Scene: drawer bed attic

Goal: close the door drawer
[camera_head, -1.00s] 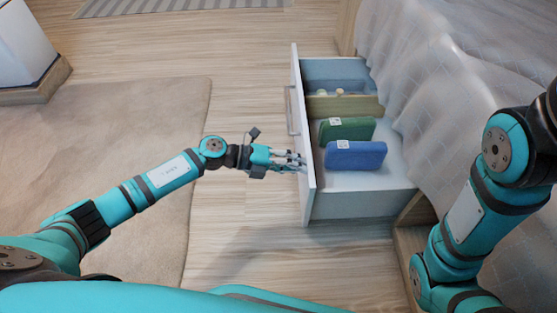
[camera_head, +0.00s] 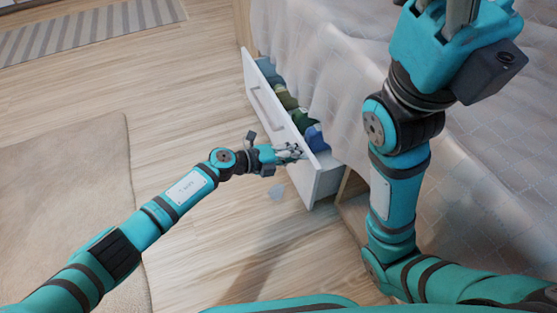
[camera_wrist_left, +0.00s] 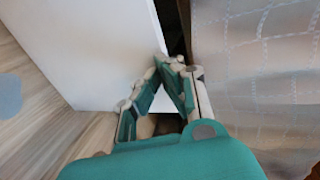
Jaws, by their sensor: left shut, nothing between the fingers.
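The white drawer (camera_head: 309,177) under the bed stands partly open. A narrow strip of its inside shows between its front panel and the bed cover, with a green item (camera_head: 287,99) and a blue item (camera_head: 316,138) in it. The drawer front has a grey handle (camera_head: 268,108). My left gripper (camera_head: 298,152) is shut and empty, its fingertips at the near part of the drawer front. In the left wrist view its fingertips (camera_wrist_left: 172,62) are close to the white panel (camera_wrist_left: 90,50); I cannot tell whether they touch. My right gripper (camera_head: 460,12) is raised above the bed, its fingertips cut off.
The bed (camera_head: 470,150) with a pale draped cover fills the right side. A beige rug (camera_head: 65,190) lies at left and a striped rug (camera_head: 90,30) at the back.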

